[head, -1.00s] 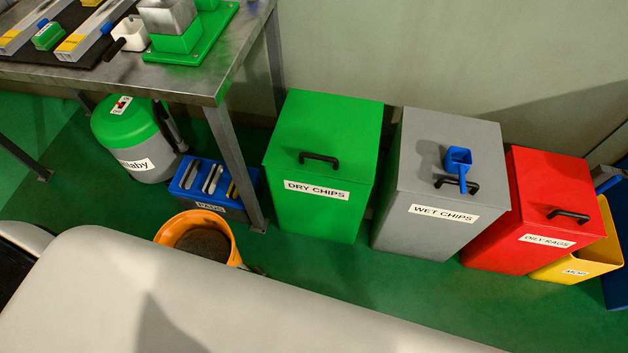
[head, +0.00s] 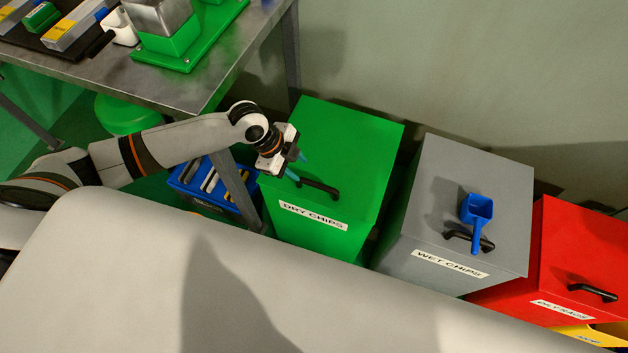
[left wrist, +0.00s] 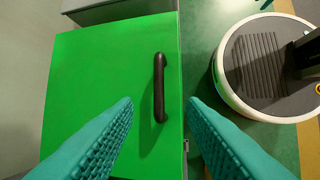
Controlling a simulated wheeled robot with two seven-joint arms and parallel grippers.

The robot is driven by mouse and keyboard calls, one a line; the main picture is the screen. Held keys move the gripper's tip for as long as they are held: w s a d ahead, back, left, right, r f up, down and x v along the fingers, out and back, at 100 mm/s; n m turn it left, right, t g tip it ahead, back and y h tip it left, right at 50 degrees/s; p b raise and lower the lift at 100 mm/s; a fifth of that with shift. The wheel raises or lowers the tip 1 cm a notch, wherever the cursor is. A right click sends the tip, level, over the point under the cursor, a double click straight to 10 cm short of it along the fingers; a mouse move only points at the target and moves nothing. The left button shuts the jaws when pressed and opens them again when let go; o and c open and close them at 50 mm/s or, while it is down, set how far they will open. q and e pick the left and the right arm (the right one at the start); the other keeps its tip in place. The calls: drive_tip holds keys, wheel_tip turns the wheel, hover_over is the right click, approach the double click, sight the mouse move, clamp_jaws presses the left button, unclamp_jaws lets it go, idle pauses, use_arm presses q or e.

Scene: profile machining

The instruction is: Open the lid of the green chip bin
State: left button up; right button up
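The green chip bin (head: 310,237), labelled DRY CHIPS, stands on the floor right of the workbench. Its green lid (head: 345,140) is shut, with a black bar handle (head: 319,188) near the front edge. My left gripper (head: 297,165) is above the lid, just left of the handle. In the left wrist view its two teal fingers (left wrist: 160,110) are spread apart with nothing between them, and the handle (left wrist: 159,88) shows beyond the fingertips, between their lines. The fingers do not appear to touch it. My right gripper is not in view.
A grey WET CHIPS bin (head: 463,190) with a blue scoop (head: 476,212) on its lid stands to the right, then a red OILY RAGS bin (head: 570,250). The steel workbench (head: 190,90) and its leg stand left of the green bin. A wall rises behind.

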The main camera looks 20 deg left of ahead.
sight(317, 184)
use_arm(q)
drive_tip(key=x, duration=1)
drive_tip(key=shift+w+d+f, duration=0.15)
drive_tip(key=shift+f, duration=0.15)
clamp_jaws()
